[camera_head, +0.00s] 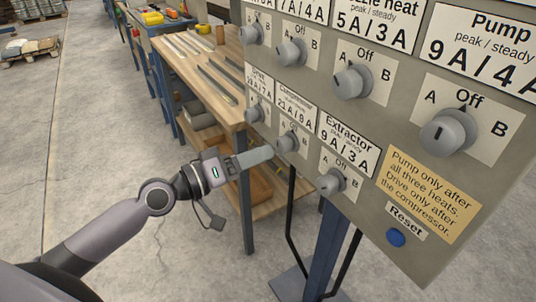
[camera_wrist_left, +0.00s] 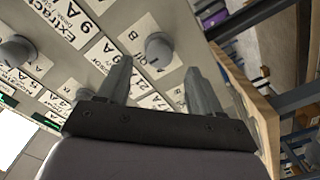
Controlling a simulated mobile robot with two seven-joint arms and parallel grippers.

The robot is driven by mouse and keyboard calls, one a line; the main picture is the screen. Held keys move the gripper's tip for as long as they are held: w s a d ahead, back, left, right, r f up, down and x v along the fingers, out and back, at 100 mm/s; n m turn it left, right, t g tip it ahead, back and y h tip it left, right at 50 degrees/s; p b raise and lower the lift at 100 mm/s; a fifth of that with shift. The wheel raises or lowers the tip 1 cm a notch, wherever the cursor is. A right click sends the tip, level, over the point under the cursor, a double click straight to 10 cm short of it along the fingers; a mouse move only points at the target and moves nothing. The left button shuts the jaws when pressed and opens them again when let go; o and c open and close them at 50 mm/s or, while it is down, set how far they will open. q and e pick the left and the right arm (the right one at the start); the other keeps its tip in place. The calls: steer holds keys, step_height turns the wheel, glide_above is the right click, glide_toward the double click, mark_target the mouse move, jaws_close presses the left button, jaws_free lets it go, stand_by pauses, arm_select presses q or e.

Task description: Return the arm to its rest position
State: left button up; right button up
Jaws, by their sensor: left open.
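My left arm comes in from the lower left of the head view. Its gripper (camera_head: 271,154) points right at the panel, with the tips close to the grey knob (camera_head: 287,142) under the Compressor label. In the left wrist view, the two fingers of my left gripper (camera_wrist_left: 157,66) are spread apart with nothing held between them. A grey knob (camera_wrist_left: 158,48) shows just beyond and between the tips; I cannot tell whether they touch it. My right gripper is in neither view.
The grey panel (camera_head: 395,268) carries several knobs, a yellow note (camera_head: 428,195) and a blue Reset button (camera_head: 396,238). The panel stands on a blue post (camera_head: 328,250). A wooden workbench (camera_head: 190,75) with metal strips stands behind.

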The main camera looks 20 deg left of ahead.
arm_select(q)
steer(key=shift+v, duration=0.8)
steer(key=s+f+m+g+y+p, duration=0.1)
steer(key=s+f+y, duration=0.3)
steer(key=s+f, duration=0.5)
steer(key=s+f+m+g+y+p, duration=0.1)
steer(key=s+f+y, duration=0.3)
steer(key=s+f, duration=0.5)
step_height(320, 180, down, 7)
steer(key=shift+s+f+m+g+y, duration=0.2)
steer(key=shift+s+m+g+y, duration=0.2)
steer(key=shift+m+g, duration=0.5)
steer(key=shift+w, duration=0.1)
